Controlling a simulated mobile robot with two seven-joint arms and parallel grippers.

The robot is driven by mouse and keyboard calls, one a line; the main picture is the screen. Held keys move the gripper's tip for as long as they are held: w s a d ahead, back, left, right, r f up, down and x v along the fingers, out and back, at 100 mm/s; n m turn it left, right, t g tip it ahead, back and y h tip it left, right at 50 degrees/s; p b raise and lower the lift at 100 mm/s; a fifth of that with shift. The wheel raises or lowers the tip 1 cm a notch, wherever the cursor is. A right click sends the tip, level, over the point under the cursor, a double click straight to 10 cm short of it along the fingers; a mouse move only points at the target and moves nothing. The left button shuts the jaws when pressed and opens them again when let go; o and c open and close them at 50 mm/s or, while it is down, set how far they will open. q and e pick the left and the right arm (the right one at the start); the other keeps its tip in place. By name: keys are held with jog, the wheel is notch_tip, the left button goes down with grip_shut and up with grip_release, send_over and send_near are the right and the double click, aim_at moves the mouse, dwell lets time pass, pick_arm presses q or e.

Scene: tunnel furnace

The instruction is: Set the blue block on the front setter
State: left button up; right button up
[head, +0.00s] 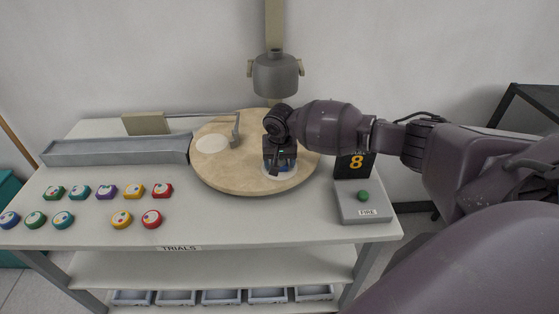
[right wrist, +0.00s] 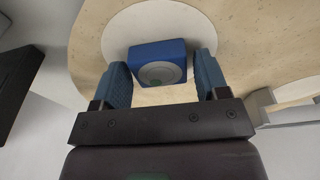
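The blue block (right wrist: 158,63) has a pale round face with a green spot. It lies flat on the white front setter (right wrist: 115,38), between the fingers of my right gripper (right wrist: 162,75). A narrow gap shows between the block and the right-hand finger; the left-hand finger is very close to it. In the head view my right gripper (head: 280,164) points down over the front setter (head: 279,176) on the round turntable (head: 225,178), and covers most of the block. My left gripper is out of view.
Another white setter (head: 212,143) lies bare at the turntable's left. A grey kiln bell (head: 276,75) hangs behind. The FIRE box (head: 362,207) and display (head: 356,163) stand right.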

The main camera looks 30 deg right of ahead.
jog(key=shift+o, duration=1)
notch_tip(320, 180, up, 11)
jog(key=s+p, duration=0.1)
jog(key=shift+s+a+f, duration=0.15)
jog(key=shift+s+a, duration=0.05)
jog(key=shift+a, duration=0.2)
